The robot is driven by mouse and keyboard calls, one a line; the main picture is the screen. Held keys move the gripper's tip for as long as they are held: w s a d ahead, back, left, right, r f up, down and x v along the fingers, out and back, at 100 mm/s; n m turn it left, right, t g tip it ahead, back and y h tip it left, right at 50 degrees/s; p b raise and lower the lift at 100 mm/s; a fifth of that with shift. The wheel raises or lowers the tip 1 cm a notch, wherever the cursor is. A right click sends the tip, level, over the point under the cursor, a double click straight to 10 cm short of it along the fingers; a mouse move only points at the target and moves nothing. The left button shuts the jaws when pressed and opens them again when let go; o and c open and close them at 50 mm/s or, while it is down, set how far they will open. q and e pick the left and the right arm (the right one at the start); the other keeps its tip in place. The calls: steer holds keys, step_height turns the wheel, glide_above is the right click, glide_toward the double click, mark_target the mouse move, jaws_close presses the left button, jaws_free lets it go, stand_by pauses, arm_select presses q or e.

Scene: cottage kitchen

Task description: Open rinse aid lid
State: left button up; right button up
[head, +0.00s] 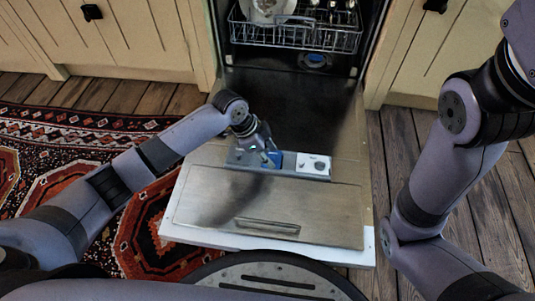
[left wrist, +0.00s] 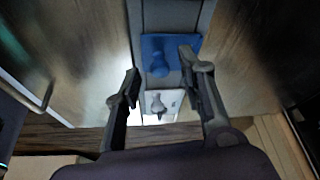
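The dishwasher door (head: 205,190) lies folded down in front of me. A grey dispenser strip (head: 240,158) is set across its inner face. The strip carries a blue lid (head: 276,158) and, to its right, a white lid (head: 313,164) with a dark round mark. I read no label saying which is the rinse aid lid. My left gripper (head: 266,153) is low over the blue lid and partly covers it. In the left wrist view its fingers (left wrist: 160,63) are apart, with the blue lid (left wrist: 155,47) and white lid (left wrist: 158,103) showing between and beyond them. My right gripper is out of view.
The lower dish rack (head: 295,35) holds a plate and other dishes inside the dishwasher. Cream cabinets (head: 130,35) stand on both sides. A patterned rug (head: 60,150) covers the wooden floor at left. Bare floorboards (head: 400,150) are at right.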

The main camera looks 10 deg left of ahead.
arm_select(q)
steer(key=shift+c, duration=0.4)
jaws_close()
steer(key=shift+r, duration=0.1)
